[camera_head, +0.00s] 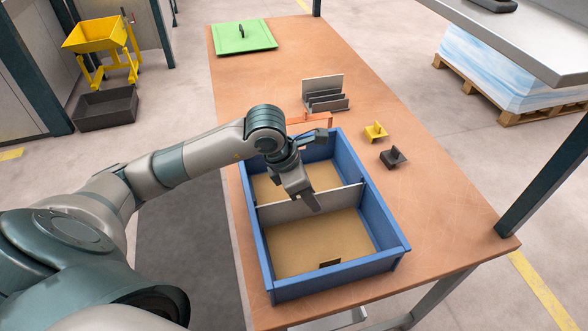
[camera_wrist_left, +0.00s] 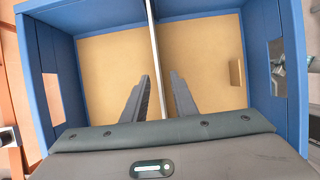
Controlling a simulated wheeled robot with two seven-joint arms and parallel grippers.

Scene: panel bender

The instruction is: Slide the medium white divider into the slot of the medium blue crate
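In the left wrist view, the divider (camera_wrist_left: 153,40) runs down between the fingers of my left gripper (camera_wrist_left: 160,92). The fingers are apart with gaps on both sides, so it looks open around the divider. In the head view my left gripper (camera_head: 304,192) is over the divider's middle and hides part of it. I cannot tell how deep the divider's ends sit. My right gripper is not in view.
Behind the crate are an orange piece (camera_head: 318,117) and a grey rack with upright plates (camera_head: 324,84). A yellow block (camera_head: 375,131) and a dark block (camera_head: 392,158) lie to its right. A green lid (camera_head: 246,37) lies at the far end. The table's right side is mostly clear.

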